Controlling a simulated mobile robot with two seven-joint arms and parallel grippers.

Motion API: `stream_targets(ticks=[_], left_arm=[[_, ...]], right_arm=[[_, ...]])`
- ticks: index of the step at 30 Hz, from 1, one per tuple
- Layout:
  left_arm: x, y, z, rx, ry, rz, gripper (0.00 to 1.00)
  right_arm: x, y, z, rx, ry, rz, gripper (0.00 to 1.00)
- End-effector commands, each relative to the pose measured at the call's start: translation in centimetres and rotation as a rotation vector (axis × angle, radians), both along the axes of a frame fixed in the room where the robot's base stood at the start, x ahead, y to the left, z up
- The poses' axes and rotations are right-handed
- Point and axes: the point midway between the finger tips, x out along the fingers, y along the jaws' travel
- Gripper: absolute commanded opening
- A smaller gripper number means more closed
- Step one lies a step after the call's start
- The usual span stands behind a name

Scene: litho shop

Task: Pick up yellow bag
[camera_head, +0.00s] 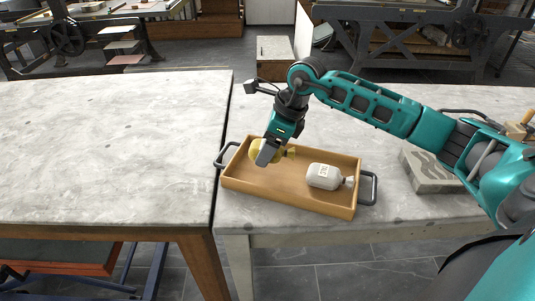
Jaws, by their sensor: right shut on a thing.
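The yellow bag (257,149) is at the back left of the inside of a wooden tray (300,198) with dark handles. My right gripper (266,154) reaches down into the tray from above and is shut on the yellow bag. The gripper's fingers hide part of the bag. I cannot tell whether the bag still touches the tray floor. My left gripper is not in view.
A white labelled bag (323,176) lies in the right half of the tray. A grey stone slab (430,172) lies on the table to the right. The grey table (110,140) on the left is clear, with a narrow gap between the two tables.

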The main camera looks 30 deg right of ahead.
Motion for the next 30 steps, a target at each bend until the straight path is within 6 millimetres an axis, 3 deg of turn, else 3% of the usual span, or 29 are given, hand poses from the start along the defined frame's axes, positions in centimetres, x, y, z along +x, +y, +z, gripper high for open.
stream_targets(ticks=[9,15,21,30], left_arm=[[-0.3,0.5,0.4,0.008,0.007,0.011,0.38],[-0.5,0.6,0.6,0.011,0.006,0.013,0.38],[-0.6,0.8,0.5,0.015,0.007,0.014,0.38],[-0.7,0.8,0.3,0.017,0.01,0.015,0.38]], right_arm=[[0.1,0.0,9.6,0.001,-0.008,0.0,0.36],[0.1,0.0,14.0,0.0,-0.005,0.001,0.36],[0.1,0.0,16.1,0.0,-0.002,-0.002,0.36],[0.0,0.0,16.5,0.0,0.0,-0.001,0.36]])
